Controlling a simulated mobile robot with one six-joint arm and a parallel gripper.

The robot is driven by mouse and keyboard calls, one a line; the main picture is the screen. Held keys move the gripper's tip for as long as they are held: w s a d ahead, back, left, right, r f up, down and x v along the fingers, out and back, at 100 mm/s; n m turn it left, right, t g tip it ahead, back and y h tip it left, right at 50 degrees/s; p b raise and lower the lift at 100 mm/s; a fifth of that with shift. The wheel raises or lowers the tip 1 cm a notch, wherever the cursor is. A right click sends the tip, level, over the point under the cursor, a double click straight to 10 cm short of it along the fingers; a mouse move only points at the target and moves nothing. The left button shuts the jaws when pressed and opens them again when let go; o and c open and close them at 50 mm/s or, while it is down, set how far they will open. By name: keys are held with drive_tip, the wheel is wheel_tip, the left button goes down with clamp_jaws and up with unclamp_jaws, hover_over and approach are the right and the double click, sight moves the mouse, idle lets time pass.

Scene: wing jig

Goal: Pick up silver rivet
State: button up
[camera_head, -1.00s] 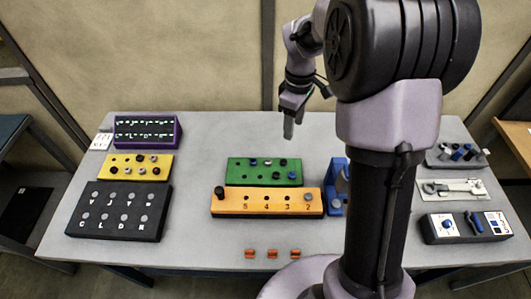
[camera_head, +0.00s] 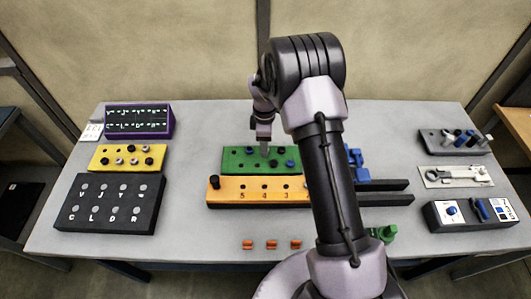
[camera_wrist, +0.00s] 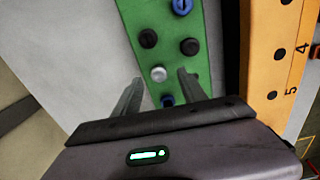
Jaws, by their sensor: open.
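A silver rivet (camera_wrist: 158,74) with a round, shiny head sits in the green block (camera_wrist: 150,20) in the wrist view. My gripper (camera_wrist: 160,82) is open, with one finger on either side of the line to this rivet. I cannot tell if the fingers touch it. In the head view my gripper (camera_head: 264,150) points down over the middle of the green block (camera_head: 233,166) and hides part of its top. Dark rivets (camera_wrist: 149,38) and blue rivets (camera_wrist: 182,6) sit near the silver one.
The orange numbered block (camera_head: 225,197) stands in front of the green block. A yellow block (camera_head: 104,154) with rivets, a black lettered block (camera_head: 70,217) and a purple panel (camera_head: 168,130) stand left. Small orange pieces (camera_head: 271,244) lie at the front edge. Table between left blocks and green block is clear.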

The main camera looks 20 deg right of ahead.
wheel_tip(320, 180, down, 2)
drive_tip(key=shift+w+f, duration=0.1)
clamp_jaws()
wheel_tip(320, 180, up, 10)
drive_tip(key=p, duration=0.2)
drive_tip(key=shift+r, duration=0.2)
